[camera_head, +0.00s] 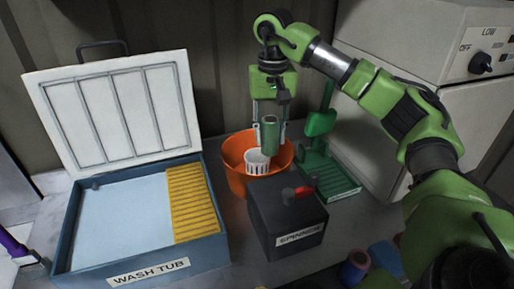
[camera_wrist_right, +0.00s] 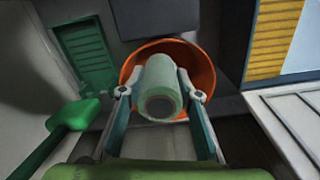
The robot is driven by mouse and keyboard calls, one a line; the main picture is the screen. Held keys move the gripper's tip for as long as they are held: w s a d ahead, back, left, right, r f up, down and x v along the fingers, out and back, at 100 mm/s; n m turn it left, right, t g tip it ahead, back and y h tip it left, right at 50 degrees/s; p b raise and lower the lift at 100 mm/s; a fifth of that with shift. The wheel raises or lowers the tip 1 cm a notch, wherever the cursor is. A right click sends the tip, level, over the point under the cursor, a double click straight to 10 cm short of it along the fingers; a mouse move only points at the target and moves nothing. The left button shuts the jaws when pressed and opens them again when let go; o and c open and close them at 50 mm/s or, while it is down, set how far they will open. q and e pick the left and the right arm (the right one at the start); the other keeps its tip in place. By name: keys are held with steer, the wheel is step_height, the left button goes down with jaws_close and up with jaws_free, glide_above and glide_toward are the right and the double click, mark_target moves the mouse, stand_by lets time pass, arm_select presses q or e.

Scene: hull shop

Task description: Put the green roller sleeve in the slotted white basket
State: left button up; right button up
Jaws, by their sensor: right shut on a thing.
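The green roller sleeve (camera_head: 270,135) is upright between the fingers of my right gripper (camera_head: 269,128), which is shut on it. In the right wrist view, the sleeve (camera_wrist_right: 160,88) is seen end-on, between both fingertips (camera_wrist_right: 160,96). The slotted white basket (camera_head: 256,162) is inside the orange bucket (camera_head: 238,178). In the head view the sleeve's lower end overlaps the basket's right rim; I cannot tell whether it is above or inside it. The basket is hidden in the right wrist view. My left gripper is not in view.
A dark spinner box (camera_head: 290,214) with a red-tipped handle stands in front of the bucket. A green stand (camera_head: 322,170) is to its right, beside a white cabinet (camera_head: 425,50). The open blue wash tub (camera_head: 125,250) is at left. Coloured rollers (camera_head: 356,266) lie at lower right.

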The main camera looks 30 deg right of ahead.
mark_target(264, 132)
steer(key=w+f+p, duration=0.1)
steer(key=w+f, duration=0.1)
steer(key=f, duration=0.1)
steer(key=w+d+f+p, duration=0.1)
steer(key=w+f+p, duration=0.1)
steer(key=w+f, duration=0.1)
steer(key=w+f+p, duration=0.1)
steer(key=w+f, duration=0.2)
steer(key=shift+d+f+p, duration=0.2)
steer(key=shift+f+p, duration=0.15)
steer(key=shift+f, duration=0.3)
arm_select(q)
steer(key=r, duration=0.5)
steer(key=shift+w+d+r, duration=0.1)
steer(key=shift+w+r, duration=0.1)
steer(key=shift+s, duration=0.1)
arm_select(e)
steer(key=shift+s, duration=0.1)
